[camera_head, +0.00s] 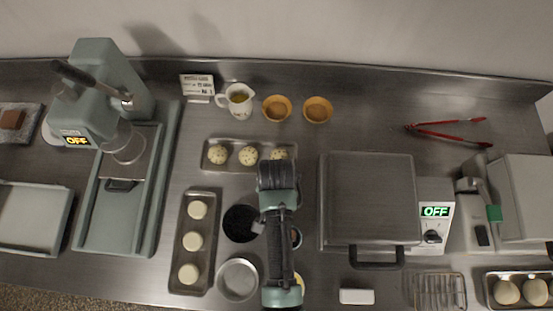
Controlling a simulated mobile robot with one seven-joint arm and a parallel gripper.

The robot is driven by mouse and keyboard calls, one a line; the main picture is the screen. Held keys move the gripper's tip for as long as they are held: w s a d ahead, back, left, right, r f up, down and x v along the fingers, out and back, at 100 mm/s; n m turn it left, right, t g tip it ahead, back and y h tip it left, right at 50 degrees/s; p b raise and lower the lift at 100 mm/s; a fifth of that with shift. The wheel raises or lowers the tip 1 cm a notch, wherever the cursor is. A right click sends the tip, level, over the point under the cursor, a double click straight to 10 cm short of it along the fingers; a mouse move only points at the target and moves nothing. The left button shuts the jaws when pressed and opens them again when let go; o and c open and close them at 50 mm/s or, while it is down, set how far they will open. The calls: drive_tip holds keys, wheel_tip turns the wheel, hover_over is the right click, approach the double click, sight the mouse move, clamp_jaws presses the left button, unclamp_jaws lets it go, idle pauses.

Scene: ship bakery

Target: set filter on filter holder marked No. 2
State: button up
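I cannot make out a filter or a filter holder marked No. 2 in this view. A small printed card (198,86) stands at the back, but its text is too small to read with certainty. My arm reaches over the counter in the middle, and its gripper fingers cannot be made out. A round dark-filled container (239,223) lies just left of my arm, and an empty round metal pan (237,280) is below it. A small round item (296,238) is partly hidden by my arm.
A press (100,100) reading OFF stands left. A closed grill (368,195) stands right of my arm, its panel (435,211) reading OFF. Trays of dough (211,225) and speckled balls (219,155), a jug (239,101), two brown bowls (277,108) and red tongs (447,133) lie around.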

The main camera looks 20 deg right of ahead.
drive_tip(key=shift+f, duration=0.55)
drive_tip(key=shift+f, duration=0.2)
drive_tip(key=o, duration=1.6)
drive_tip(key=shift+r, duration=0.15)
